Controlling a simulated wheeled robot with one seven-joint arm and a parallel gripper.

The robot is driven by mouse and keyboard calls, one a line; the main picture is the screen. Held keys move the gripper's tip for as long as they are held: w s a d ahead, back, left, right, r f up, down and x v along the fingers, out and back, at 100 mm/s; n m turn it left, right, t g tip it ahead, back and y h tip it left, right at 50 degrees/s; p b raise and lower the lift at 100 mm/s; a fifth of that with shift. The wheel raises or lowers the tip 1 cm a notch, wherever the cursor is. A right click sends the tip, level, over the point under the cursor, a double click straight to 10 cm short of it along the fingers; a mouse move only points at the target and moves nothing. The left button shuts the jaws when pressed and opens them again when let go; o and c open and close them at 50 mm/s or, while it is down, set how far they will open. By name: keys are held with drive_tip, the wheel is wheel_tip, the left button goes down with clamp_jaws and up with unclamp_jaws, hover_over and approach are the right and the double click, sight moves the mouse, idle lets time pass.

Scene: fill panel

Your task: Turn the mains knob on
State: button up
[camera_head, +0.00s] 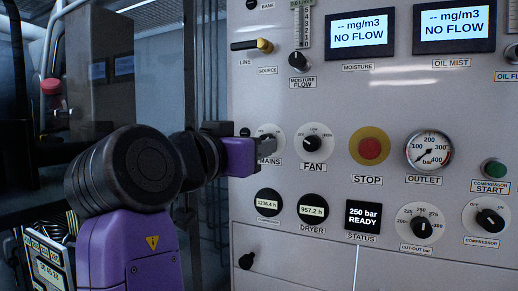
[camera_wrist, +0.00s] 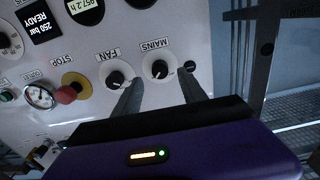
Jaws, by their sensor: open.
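The mains knob (camera_wrist: 160,69) is a black knob on a round white plate. In the wrist view the knob appears between the fingertips, one to each side. I cannot tell whether they touch it or the panel. In the head view my gripper (camera_head: 262,143) reaches in from the left. The knob's setting is not clear.
The fan knob (camera_head: 312,143) is close beside the mains knob, near one finger in the wrist view. A red stop button (camera_head: 370,149) and an outlet gauge (camera_head: 429,151) lie further right. A small black fitting (camera_wrist: 190,66) is beside the other finger. The status screen (camera_head: 363,216) reads 250 bar READY.

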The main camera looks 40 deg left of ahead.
drive_tip(key=v, duration=0.3)
drive_tip(key=shift+s, duration=0.15)
idle(0.5)
